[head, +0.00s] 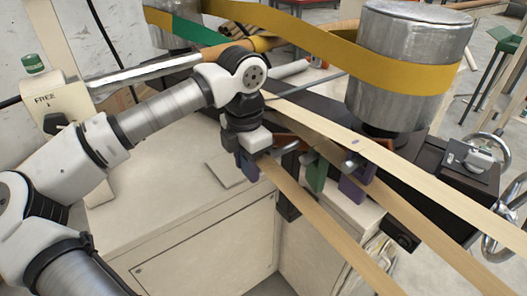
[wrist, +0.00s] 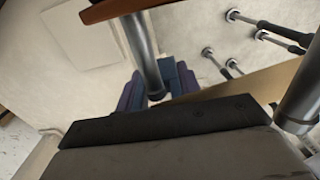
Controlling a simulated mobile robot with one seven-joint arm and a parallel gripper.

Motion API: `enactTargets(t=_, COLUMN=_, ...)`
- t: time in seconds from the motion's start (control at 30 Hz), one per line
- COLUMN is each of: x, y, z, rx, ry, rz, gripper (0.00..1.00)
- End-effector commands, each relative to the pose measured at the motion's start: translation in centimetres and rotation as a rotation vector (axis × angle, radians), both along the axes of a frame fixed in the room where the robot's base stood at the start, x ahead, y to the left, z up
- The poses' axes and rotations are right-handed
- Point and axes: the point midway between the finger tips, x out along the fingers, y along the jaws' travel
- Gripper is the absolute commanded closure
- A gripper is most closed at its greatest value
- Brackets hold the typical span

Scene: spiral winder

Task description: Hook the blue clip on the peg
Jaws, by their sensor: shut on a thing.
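The blue clip (head: 247,169) is held low at the end of my gripper (head: 250,157), beside the wooden rail (head: 303,143) with metal pegs. In the wrist view the blue clip (wrist: 172,76) shows just beyond the gripper's dark edge, close to the tip of a metal peg (wrist: 144,50). Whether the clip touches that peg cannot be told. The peg also shows in the head view (head: 289,147), right of my gripper. My gripper is shut on the clip; its fingertips are mostly hidden in the head view.
A green clip (head: 316,174) and a purple clip (head: 352,190) hang farther right along the rail. Tan belts (head: 325,222) run diagonally past them. A large metal drum (head: 405,60) with a yellow belt stands behind. The pale cabinet top (head: 150,200) is mostly clear.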

Motion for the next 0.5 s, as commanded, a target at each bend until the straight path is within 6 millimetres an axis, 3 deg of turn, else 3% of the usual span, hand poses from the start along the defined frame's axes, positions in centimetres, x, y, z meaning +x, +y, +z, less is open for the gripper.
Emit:
enactTargets(t=0.3, x=2.2, y=-3.1, z=0.2, rx=-0.001, ry=0.001, rz=-0.003, gripper=0.84)
enactTargets(t=0.5, x=2.5, y=-3.5, z=-0.3, rx=0.0, ry=0.0, rz=0.0, gripper=0.84)
